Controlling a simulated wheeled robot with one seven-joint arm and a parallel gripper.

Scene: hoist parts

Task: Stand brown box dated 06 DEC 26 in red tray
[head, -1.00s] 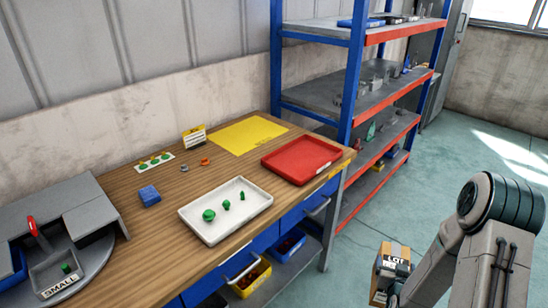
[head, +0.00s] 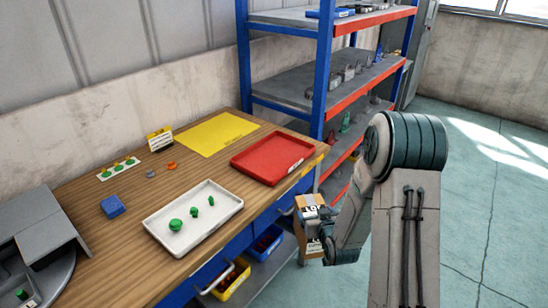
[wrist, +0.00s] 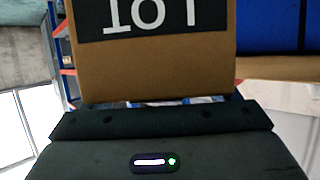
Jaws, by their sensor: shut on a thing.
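A brown box (head: 306,206) with a black label reading "LOT" is held by my gripper (head: 325,240), off the front edge of the workbench. The box also fills the top of the wrist view (wrist: 150,68), where its label appears upside down. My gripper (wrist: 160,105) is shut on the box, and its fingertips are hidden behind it. No date is readable on the box from here. The red tray (head: 273,158) lies empty on the right end of the bench, above and left of the box in the head view.
A white tray (head: 160,232) with several green parts lies left of the red tray. A yellow mat (head: 215,132) lies behind it. A blue block (head: 112,207) sits further left. A blue and red shelf rack (head: 325,70) stands just beyond the bench's right end.

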